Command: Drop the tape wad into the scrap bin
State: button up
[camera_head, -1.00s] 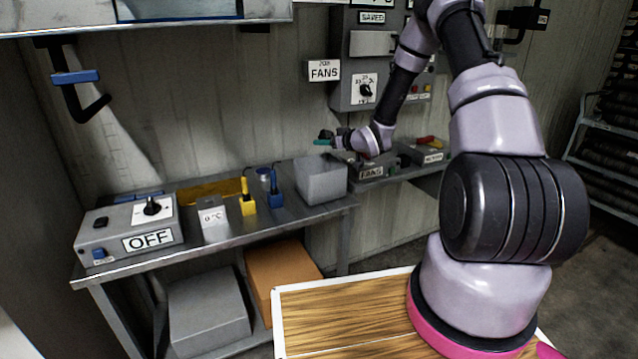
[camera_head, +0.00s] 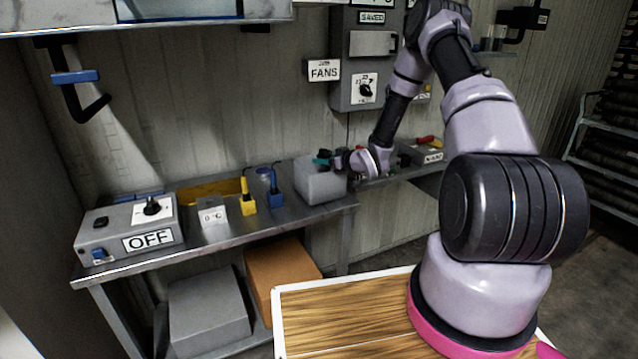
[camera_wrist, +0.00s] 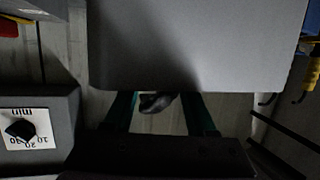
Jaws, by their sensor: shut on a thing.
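My gripper (camera_head: 323,158) is at the grey box-shaped bin (camera_head: 320,184) on the bench, with its teal fingers at the bin's upper right part. In the wrist view, the teal fingers (camera_wrist: 158,112) stand on both sides of a small dark grey lump (camera_wrist: 157,102), which looks like the tape wad. The gripper is shut on it. A large plain grey surface (camera_wrist: 200,45), probably the bin's, fills the top of that view and cuts off the finger ends. The wad cannot be made out in the head view. I cannot tell whether it is over the bin's opening.
A FANS sign (camera_head: 323,70) and wall panel are behind. A wooden top (camera_head: 340,315) is in front.

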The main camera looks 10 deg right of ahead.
jog(key=o, duration=1.4)
jog(key=v, duration=1.1)
jog(key=shift+w+r, duration=0.1)
jog(key=s+d+r+m+g+h, duration=0.1)
jog(key=s+d+r+m+h, duration=0.2)
jog(key=r, duration=0.8)
jog(key=s+d+r+m+g+h, duration=0.2)
jog(key=s+d+r+h, duration=0.15)
jog(key=r, duration=0.75)
jog(key=s+a+r+m+g, duration=0.1)
jog(key=s+r, duration=0.3)
jog(key=s, duration=0.5)
jog(key=s+a+r+m+g+y, duration=0.1)
jog(key=s+a+r, duration=0.3)
jog(key=s, duration=0.5)
jog(key=s+a+r+m, duration=0.3)
jog(key=s+r, duration=0.1)
jog(key=s, duration=0.6)
jog(key=shift+g+y, duration=0.35)
jog(key=shift+g, duration=0.05)
